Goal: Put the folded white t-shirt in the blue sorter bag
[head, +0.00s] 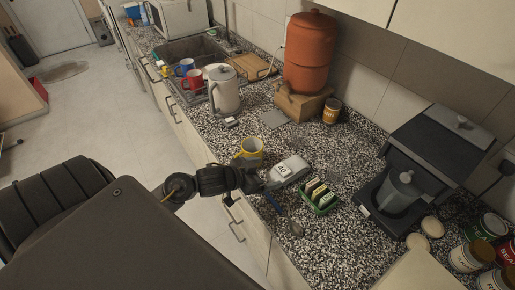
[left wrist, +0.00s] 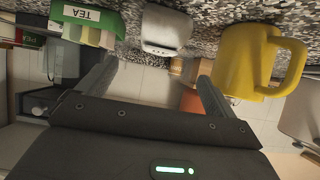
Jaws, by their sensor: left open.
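I see no folded white t-shirt and no blue sorter bag in either view; the views show a kitchen counter. My left gripper (head: 264,188) is over the counter's front edge in the head view, beside a pale, rounded device (head: 290,168). In the left wrist view my left gripper (left wrist: 153,78) has its two grey fingers spread apart, with nothing between them. The pale device (left wrist: 166,30) shows beyond the fingers there, apart from them. My right gripper is in neither view.
A yellow mug (head: 250,150) and a green tea box (head: 320,197) stand close to my left gripper. A kettle (head: 223,90), a terracotta urn (head: 310,55) and a coffee maker (head: 400,190) stand farther off. Jars and cans crowd the right corner. Open floor (head: 90,120) lies left.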

